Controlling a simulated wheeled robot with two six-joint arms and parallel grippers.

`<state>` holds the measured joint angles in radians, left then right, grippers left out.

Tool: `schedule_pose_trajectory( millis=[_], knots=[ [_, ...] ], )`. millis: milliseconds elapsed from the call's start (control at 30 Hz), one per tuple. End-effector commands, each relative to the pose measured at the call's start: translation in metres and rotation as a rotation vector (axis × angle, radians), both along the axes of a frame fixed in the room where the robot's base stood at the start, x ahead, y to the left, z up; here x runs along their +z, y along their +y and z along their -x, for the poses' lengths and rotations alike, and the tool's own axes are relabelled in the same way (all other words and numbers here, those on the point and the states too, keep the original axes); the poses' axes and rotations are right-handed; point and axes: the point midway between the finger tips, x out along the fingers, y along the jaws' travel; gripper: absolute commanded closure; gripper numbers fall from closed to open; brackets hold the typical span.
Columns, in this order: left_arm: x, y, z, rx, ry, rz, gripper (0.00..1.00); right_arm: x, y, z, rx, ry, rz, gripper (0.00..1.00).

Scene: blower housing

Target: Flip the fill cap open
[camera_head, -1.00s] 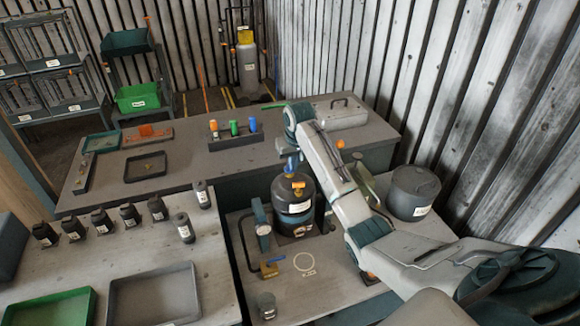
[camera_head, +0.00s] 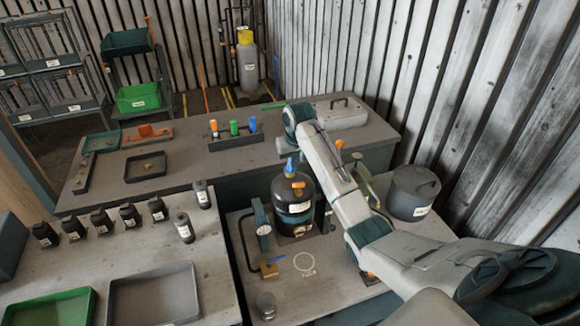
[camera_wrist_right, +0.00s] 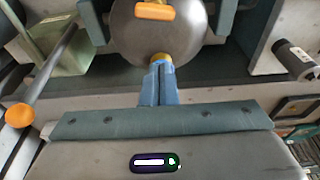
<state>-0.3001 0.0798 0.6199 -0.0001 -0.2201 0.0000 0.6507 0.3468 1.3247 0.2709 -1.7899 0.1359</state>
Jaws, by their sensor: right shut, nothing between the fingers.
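A dark round tank (camera_head: 293,212) with a white label stands upright on the near right bench. On its top is an orange bar-shaped part (camera_head: 298,185), which also shows in the right wrist view (camera_wrist_right: 155,12). A small yellow part (camera_wrist_right: 161,57) sits at the near edge of the tank top in the wrist view. I cannot tell which of these is the fill cap. My right gripper (camera_head: 290,172) has blue fingers, shut and empty. In the wrist view its fingertips (camera_wrist_right: 160,66) are at the yellow part; contact is unclear. My left gripper is out of view.
A gauge on a stand (camera_head: 263,229) is left of the tank, and a grey lidded pot (camera_head: 413,193) is to its right. A brass block with a blue handle (camera_head: 269,269) and a small jar (camera_head: 265,304) are in front. Bare bench surrounds a white ring mark.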

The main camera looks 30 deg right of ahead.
Motion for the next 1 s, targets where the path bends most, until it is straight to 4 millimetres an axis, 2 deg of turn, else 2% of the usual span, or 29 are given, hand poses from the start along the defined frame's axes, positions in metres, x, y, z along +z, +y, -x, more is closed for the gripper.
schedule_pose_trajectory(
  millis=[467, 1000],
  knots=[
    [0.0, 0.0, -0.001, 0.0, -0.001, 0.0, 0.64, -0.002, 0.0, 0.0, 0.0, 0.0, 0.0, 1.0],
    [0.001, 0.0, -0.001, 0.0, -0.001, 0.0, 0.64, -0.023, 0.0, 0.0, 0.0, 0.001, 0.0, 1.0]
  ],
)
